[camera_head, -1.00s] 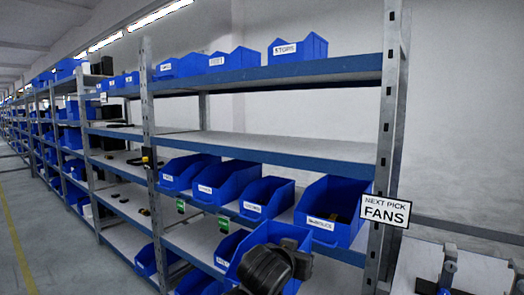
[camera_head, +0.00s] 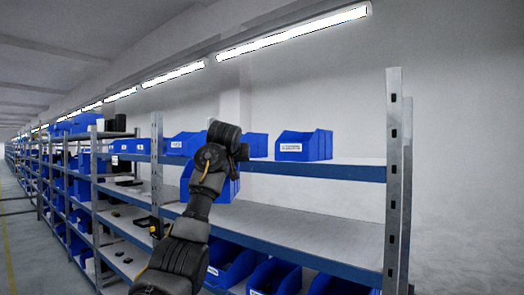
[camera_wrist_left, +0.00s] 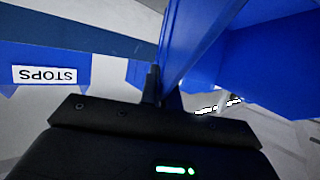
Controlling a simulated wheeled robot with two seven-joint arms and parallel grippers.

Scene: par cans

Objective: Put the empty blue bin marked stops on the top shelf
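My left gripper (camera_head: 236,152) is raised in front of the top shelf (camera_head: 350,168). It is shut on the wall of a blue bin (camera_head: 226,187), which hangs just below the fingers in front of the shelf edge. The left wrist view shows the fingers (camera_wrist_left: 160,88) closed on the rim of this held bin (camera_wrist_left: 205,35). Its label and inside are hidden. Another blue bin (camera_head: 303,146) stands on the top shelf, right of the gripper. In the upside-down left wrist view, a bin on the shelf (camera_wrist_left: 50,58) carries a STOPS label. My right gripper is not in view.
More blue bins (camera_head: 185,143) stand left on the top shelf, and one (camera_head: 256,145) is partly behind my gripper. The top shelf is bare from the right bin to the metal post (camera_head: 393,180). The middle shelf (camera_head: 290,225) below is mostly clear.

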